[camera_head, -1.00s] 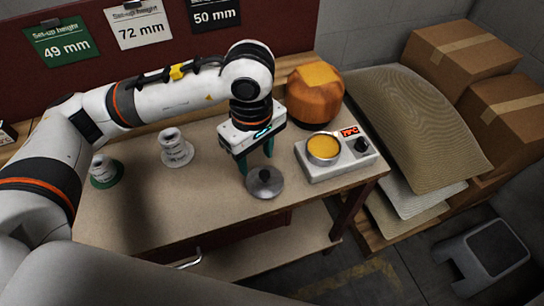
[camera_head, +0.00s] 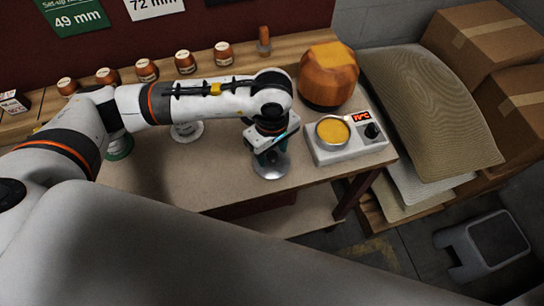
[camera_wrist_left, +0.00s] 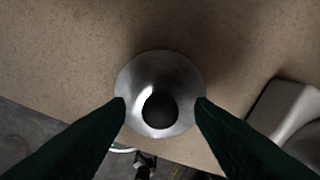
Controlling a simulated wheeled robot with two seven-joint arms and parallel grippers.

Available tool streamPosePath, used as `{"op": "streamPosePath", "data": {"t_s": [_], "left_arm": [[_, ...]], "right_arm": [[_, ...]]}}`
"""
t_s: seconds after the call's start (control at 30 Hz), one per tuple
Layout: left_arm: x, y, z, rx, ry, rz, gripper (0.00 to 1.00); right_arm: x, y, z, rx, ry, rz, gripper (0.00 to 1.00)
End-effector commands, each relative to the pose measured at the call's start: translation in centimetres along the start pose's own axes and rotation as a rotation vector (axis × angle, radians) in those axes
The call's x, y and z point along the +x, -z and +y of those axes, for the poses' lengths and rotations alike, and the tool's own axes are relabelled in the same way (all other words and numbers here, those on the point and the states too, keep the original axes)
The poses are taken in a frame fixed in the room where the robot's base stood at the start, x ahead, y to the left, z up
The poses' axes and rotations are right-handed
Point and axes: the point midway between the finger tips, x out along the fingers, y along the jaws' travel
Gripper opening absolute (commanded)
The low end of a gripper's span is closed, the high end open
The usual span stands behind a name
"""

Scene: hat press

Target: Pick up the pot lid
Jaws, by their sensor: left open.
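The pot lid (camera_head: 270,166) is a round metal disc with a dark knob, lying on the table near its front edge. It also shows in the left wrist view (camera_wrist_left: 172,70), with its black knob (camera_wrist_left: 160,110) uppermost. My left gripper (camera_head: 268,157) is directly over the lid, pointing down. In the left wrist view its green fingers (camera_wrist_left: 160,108) are spread, one on each side of the knob, and nothing shows clamped between them. How far the fingertips are above the lid cannot be told. My right gripper is not in view.
A small pot (camera_head: 332,130) with yellow contents sits on a white heater (camera_head: 350,150) right of the lid. A wooden hat block (camera_head: 327,75) stands behind it.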

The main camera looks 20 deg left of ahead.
Motion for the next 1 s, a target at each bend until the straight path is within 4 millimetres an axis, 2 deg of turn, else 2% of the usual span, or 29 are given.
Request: {"op": "streamPosePath", "data": {"t_s": [0.13,0.37,0.4,0.7,1.0], "left_arm": [[1.5,0.0,0.0,0.001,0.000,0.001,0.49],[1.8,0.0,0.0,0.001,0.002,0.000,0.49],[1.8,0.0,0.0,0.001,0.002,0.000,0.47],[1.7,0.0,0.0,0.001,0.002,0.000,0.00],[1.0,0.0,-0.1,0.001,0.004,0.000,0.00]], "right_arm": [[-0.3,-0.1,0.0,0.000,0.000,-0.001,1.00],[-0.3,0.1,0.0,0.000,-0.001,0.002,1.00],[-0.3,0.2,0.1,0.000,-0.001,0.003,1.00],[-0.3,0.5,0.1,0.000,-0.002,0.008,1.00],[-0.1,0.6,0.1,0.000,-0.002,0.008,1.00]]}}
